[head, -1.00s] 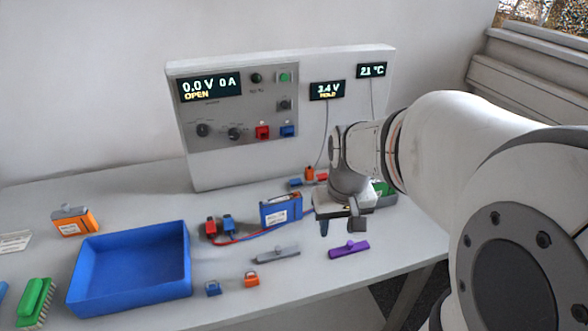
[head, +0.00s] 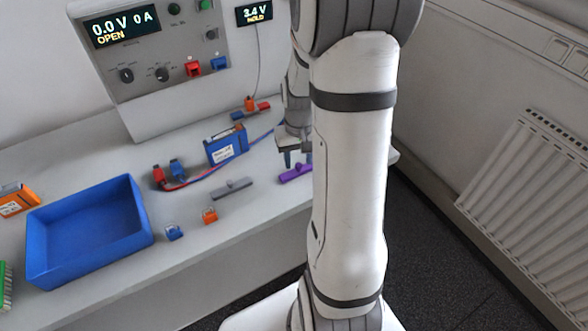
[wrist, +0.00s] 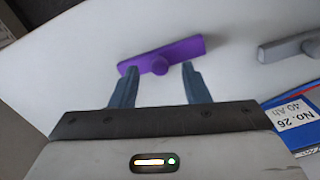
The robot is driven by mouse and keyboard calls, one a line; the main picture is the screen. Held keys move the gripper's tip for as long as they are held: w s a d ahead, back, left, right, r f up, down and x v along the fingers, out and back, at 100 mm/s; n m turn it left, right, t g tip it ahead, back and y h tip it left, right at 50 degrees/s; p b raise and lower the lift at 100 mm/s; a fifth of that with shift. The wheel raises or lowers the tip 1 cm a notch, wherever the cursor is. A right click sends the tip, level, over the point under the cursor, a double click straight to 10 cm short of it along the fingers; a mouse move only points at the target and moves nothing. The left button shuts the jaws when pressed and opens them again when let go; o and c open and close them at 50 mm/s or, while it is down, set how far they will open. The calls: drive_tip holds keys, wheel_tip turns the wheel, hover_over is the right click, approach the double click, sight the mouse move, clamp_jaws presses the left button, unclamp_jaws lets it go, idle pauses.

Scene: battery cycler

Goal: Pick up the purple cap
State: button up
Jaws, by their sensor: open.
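The purple cap (wrist: 162,54) is a flat bar with a round knob at its middle, lying on the table. It also shows in the head view (head: 294,173), partly hidden behind my arm. My gripper (wrist: 150,78) is open and empty, with one blue-grey finger toward each end of the bar and the knob between them in the wrist view. In the head view my gripper (head: 298,158) is just above the cap. I cannot tell how much height is between the fingertips and the cap.
A grey cap (head: 232,188) lies left of the purple one, with a blue battery (head: 226,145) behind it. Small blue (head: 174,232) and orange (head: 209,215) pieces lie near the front edge. A blue tray (head: 60,270) is on the left. The cycler panel (head: 140,115) stands behind.

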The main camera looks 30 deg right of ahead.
drive_tip(key=shift+f, duration=0.6)
clamp_jaws()
